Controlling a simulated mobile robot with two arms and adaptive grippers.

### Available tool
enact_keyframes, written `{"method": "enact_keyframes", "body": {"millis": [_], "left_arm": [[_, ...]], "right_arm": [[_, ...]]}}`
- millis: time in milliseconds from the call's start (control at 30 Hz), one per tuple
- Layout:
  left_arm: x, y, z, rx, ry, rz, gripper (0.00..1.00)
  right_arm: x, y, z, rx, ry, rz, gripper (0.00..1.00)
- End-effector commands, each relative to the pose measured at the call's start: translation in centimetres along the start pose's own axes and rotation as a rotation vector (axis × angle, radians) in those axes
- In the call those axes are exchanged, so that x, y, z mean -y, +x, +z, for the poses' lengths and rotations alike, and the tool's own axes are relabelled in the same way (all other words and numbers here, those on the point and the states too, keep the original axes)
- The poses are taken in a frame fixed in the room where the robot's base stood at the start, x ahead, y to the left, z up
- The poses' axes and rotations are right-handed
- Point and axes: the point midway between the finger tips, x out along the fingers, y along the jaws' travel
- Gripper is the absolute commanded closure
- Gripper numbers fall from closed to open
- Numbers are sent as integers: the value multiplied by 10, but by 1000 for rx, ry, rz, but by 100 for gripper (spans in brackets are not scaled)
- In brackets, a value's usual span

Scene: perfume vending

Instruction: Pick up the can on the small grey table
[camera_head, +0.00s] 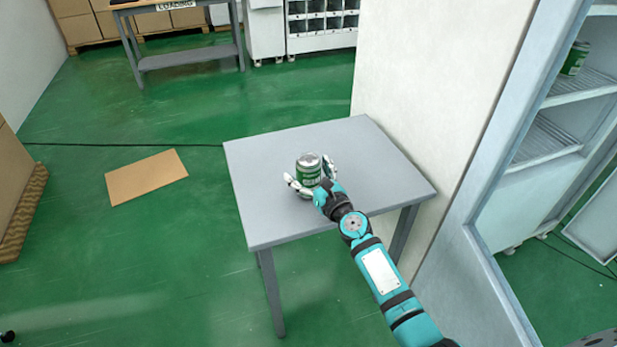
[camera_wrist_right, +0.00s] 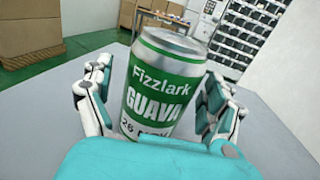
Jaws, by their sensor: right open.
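The green and white can (camera_head: 308,170) with a silver top stands upright on the small grey table (camera_head: 265,215). My right gripper (camera_head: 311,175) is open, with one finger on each side of the can. In the right wrist view the can (camera_wrist_right: 162,85) reads "Fizzlark GUAVA" and stands between the two fingers of the right gripper (camera_wrist_right: 155,110). The can's lower end is hidden behind my gripper's teal body. My left gripper is not in view.
A white wall or panel (camera_head: 430,70) stands close along the table's right side. An open white cabinet (camera_head: 545,140) with a green can (camera_head: 574,58) is at the right. A flat cardboard sheet (camera_head: 146,177) lies on the green floor. The rest of the tabletop is clear.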

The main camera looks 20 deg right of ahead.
Motion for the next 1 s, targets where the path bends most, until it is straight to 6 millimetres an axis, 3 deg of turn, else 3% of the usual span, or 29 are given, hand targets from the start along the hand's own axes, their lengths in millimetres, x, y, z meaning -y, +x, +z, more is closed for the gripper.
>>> {"method": "enact_keyframes", "body": {"millis": [67,633,1000], "left_arm": [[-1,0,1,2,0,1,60],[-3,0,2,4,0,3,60],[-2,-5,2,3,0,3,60]], "right_arm": [[0,0,0,0,0,0,10],[0,0,0,0,-1,0,85],[0,0,7,4,0,0,87]]}}
